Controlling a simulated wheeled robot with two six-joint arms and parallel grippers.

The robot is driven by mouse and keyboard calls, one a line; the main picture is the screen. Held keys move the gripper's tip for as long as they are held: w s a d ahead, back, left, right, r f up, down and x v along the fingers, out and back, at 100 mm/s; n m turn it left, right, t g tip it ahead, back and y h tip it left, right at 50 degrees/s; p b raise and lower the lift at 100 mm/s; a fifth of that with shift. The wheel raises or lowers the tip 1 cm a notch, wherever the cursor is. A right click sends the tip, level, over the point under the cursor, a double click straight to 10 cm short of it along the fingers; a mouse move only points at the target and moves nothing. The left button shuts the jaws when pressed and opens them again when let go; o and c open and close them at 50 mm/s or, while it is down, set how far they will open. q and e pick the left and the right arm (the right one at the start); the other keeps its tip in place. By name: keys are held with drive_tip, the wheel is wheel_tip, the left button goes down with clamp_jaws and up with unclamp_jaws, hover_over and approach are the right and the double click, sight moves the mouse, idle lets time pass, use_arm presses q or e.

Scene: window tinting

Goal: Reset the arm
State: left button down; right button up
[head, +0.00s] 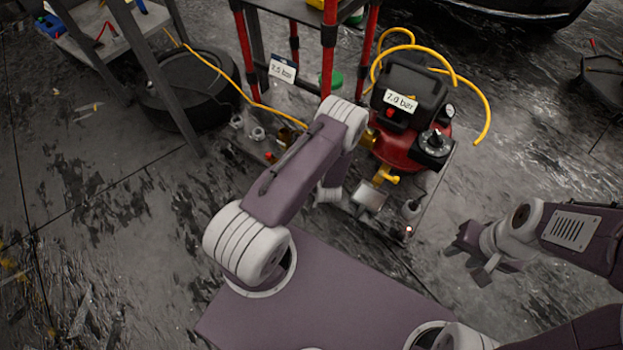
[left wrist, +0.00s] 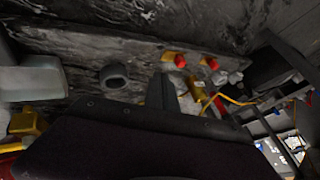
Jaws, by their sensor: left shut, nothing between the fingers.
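My left arm rises from my base and bends over at its elbow toward the compressor in the head view. Its gripper is mostly hidden behind my own arm there. In the left wrist view my left gripper (left wrist: 161,93) shows as dark fingers, shut and empty, above the grey plate on the floor. My right gripper (head: 473,256) is at the right of the head view, its fingers apart and empty, over bare floor.
A red compressor (head: 400,150) with a yellow hose (head: 484,95) and a "7.0 bar" label stands close beyond my left arm. Red posts (head: 329,60), a tire (head: 185,95) and a metal-legged table (head: 152,70) are behind. The floor at far left is mostly clear.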

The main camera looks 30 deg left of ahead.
idle(0.3)
use_arm(q)
drive_tip(key=w+r+t+p, duration=0.2)
drive_tip(key=w+r+t, duration=0.1)
drive_tip(key=w+r, duration=0.9)
drive_tip(key=d+r+t+h+p, duration=0.1)
drive_tip(key=d+r, duration=0.2)
drive_tip(key=r, duration=0.7)
drive_tip(key=d+r+t+h, duration=0.1)
drive_tip(key=d+r+h, duration=0.1)
drive_tip(key=r, duration=0.9)
drive_tip(key=s+d+r+m+g+h+p, duration=0.1)
drive_tip(key=s+d+r, duration=0.1)
drive_tip(key=s, duration=0.3)
drive_tip(key=s+d+r+g+h, duration=0.1)
drive_tip(key=s+d+r, duration=0.2)
drive_tip(key=s, duration=0.2)
drive_tip(key=s+f+g, duration=0.3)
drive_tip(key=s+g, duration=0.1)
drive_tip(key=s, duration=0.4)
drive_tip(key=s+f+g, duration=0.3)
drive_tip(key=s, duration=0.5)
wheel_tip(320, 180, up, 38)
drive_tip(key=p, duration=3.8)
drive_tip(key=shift+w+r+n+h, duration=0.2)
drive_tip(key=shift+r+n+h, duration=0.1)
drive_tip(key=shift+n, duration=0.1)
